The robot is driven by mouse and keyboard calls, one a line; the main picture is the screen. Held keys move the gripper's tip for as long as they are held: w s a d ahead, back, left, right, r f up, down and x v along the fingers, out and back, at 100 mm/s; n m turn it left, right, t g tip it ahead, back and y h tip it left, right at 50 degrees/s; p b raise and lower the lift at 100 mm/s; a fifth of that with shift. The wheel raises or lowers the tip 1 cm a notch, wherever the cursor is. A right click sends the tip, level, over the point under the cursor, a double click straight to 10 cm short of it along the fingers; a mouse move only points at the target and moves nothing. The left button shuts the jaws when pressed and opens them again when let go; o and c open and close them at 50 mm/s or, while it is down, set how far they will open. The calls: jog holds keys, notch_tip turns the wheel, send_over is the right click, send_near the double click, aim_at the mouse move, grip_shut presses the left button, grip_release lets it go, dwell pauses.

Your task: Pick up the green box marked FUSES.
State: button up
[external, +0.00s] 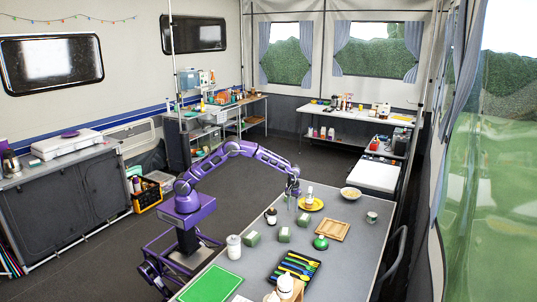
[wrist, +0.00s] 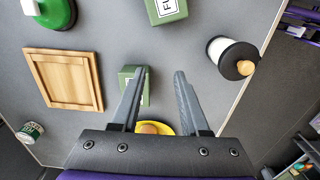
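Several green boxes stand on the grey table. In the external view one is near the yellow plate (external: 304,220), one is nearer the camera (external: 285,235), and one is to the left (external: 252,239). My gripper (external: 292,196) is above the table by the plate; in the wrist view its fingers (wrist: 159,72) are apart and empty. A green box (wrist: 136,80) shows below them, partly behind the left finger. Another green box (wrist: 166,10), cut by the top edge, has a white label starting with "F". The full word cannot be read on any box.
A dark-lidded jar (wrist: 233,58), a wooden board (wrist: 62,79), a green round item (wrist: 50,12) and a small tin (wrist: 30,132) stand around. A black utensil tray (external: 310,278) lies nearer the camera.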

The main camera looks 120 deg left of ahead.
aim_at(285, 231)
jog(key=o, duration=0.8)
